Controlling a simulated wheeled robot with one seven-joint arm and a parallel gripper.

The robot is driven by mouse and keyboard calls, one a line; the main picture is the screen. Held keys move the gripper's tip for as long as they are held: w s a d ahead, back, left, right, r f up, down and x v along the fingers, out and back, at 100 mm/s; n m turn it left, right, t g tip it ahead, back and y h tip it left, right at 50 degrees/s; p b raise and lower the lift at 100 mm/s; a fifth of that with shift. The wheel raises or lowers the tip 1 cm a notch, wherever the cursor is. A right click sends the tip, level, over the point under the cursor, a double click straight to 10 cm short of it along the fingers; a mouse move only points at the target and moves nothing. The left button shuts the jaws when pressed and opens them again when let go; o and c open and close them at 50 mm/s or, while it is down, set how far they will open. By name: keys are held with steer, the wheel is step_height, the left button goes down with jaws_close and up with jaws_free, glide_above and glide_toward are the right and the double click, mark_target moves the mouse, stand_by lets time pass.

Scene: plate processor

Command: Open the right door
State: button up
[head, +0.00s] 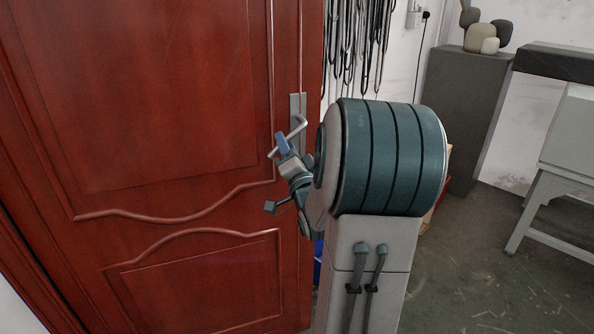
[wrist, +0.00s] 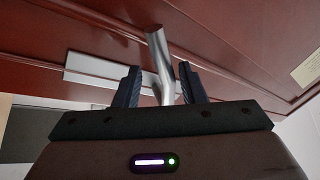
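The red panelled door (head: 170,90) fills the left of the head view and also spans the top of the wrist view (wrist: 240,60). Its silver lever handle (head: 298,125) sits on a pale metal plate (head: 298,104) near the door's right edge. In the wrist view the handle (wrist: 157,48) runs down between the two dark fingers of my gripper (wrist: 162,82). The fingers are apart, with narrow gaps beside the handle. In the head view my gripper (head: 284,146) is at the handle, and firm contact cannot be made out.
Beyond the door's right edge, a room shows with black cords (head: 358,40) hanging on a white wall. A grey cabinet (head: 465,105) holds rounded stones (head: 482,40).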

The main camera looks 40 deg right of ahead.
steer(key=b+v, duration=1)
steer(key=v, duration=0.2)
steer(key=shift+b, duration=0.35)
